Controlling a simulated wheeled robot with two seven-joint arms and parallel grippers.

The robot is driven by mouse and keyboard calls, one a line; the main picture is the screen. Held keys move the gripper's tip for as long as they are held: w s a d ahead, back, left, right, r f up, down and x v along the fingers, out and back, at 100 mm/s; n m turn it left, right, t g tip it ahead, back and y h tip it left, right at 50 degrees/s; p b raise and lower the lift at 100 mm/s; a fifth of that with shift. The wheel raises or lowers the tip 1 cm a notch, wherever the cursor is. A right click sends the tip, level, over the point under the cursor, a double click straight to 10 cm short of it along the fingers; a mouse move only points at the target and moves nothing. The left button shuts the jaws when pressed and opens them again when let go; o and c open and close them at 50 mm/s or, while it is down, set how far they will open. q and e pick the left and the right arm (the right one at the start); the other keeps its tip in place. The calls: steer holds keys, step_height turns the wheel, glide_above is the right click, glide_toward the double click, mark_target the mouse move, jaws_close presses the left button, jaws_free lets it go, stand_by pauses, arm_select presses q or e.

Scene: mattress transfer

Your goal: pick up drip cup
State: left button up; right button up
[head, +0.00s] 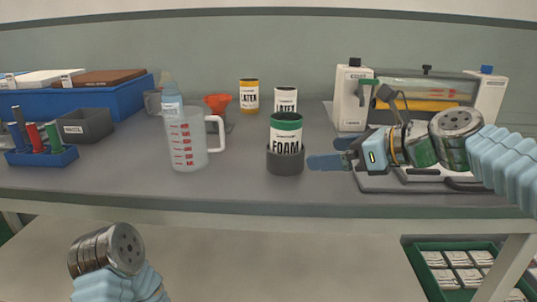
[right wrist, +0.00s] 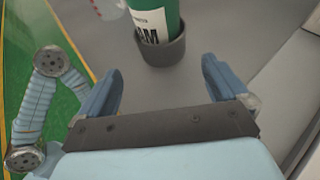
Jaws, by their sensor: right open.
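The drip cup appears to be the dark grey round cup (head: 285,161) near the front of the bench. In the right wrist view the cup (right wrist: 163,52) is ahead of the fingers, around the container's base (right wrist: 152,20). My right gripper (head: 330,154) is open and empty, just right of the cup and apart from it. In the right wrist view its fingers (right wrist: 158,82) are spread with bare bench between them. My left gripper is out of view.
An orange funnel (head: 217,104) and two LATEX containers (head: 249,96) are behind. A white machine (head: 352,97) stands at the right. Bench between jug and cup is clear.

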mark_target(301, 156)
steer(key=x, duration=0.7)
steer(key=shift+w+a, duration=0.1)
steer(key=shift+a, duration=0.1)
steer(key=x, duration=0.5)
steer(key=shift+w+a+r, duration=0.1)
steer(key=shift+w+a, duration=0.05)
steer(key=shift+w, duration=0.2)
steer(key=c, duration=0.9)
steer(key=shift+r, duration=0.1)
steer(key=shift+c, duration=0.4)
steer(key=shift+p, duration=0.3)
steer(key=shift+r+p, duration=0.35)
steer(key=shift+r, duration=0.45)
steer(key=shift+r+p, duration=0.4)
steer(key=shift+r, duration=0.6)
steer(key=s+r+p, duration=0.1)
steer(key=s+r, duration=0.8)
steer(key=s, duration=0.5)
steer(key=shift+r+p, duration=0.2)
steer(key=shift+p, duration=0.15)
